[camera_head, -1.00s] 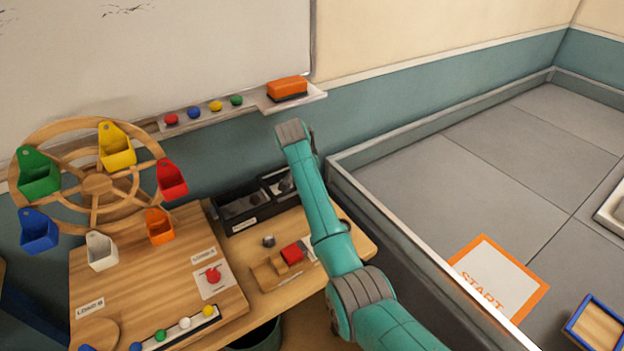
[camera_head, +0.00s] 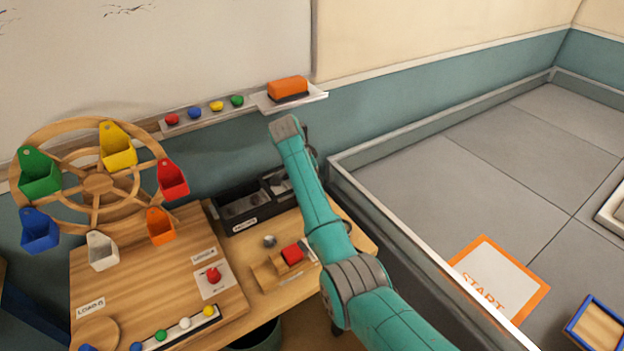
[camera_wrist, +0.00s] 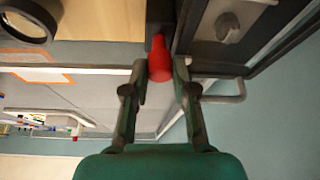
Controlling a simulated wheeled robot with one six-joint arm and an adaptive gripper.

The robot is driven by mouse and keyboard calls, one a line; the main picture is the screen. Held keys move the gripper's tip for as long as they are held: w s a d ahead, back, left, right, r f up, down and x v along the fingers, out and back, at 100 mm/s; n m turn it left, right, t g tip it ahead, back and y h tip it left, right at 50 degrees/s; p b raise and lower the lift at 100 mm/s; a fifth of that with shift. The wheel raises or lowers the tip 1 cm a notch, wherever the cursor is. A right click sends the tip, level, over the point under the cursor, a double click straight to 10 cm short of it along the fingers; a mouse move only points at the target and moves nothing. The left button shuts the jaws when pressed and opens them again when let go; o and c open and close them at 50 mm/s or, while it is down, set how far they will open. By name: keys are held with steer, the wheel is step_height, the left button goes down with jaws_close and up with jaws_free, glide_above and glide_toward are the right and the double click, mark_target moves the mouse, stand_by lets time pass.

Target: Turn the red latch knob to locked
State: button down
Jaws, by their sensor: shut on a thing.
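A red knob (camera_head: 213,274) sits on a pale plate (camera_head: 206,291) on the wooden board, with nothing touching it in the head view. My gripper is hidden behind my arm in the head view. In the wrist view my gripper (camera_wrist: 160,72) has its two fingers closed on either side of a red piece (camera_wrist: 159,58) with a narrower neck. A darker red part shows just above it, beside a black tray (camera_wrist: 210,68). I cannot tell what the held red piece belongs to; the plate with the knob is not recognisable in the wrist view.
A wooden wheel (camera_head: 97,184) with coloured buckets stands at the board's back left. A red block (camera_head: 292,254) sits on a small wooden stand, near a grey cylinder (camera_head: 270,241) and black trays (camera_head: 243,224). A walled grey field (camera_head: 440,190) lies right of the table.

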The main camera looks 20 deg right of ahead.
steer(key=c, duration=0.9)
jaws_free()
steer(key=shift+r, duration=0.1)
steer(key=v, duration=1.1)
steer(key=shift+s+a+r, duration=0.1)
steer(key=shift+a+r, duration=0.1)
steer(key=shift+r, duration=0.15)
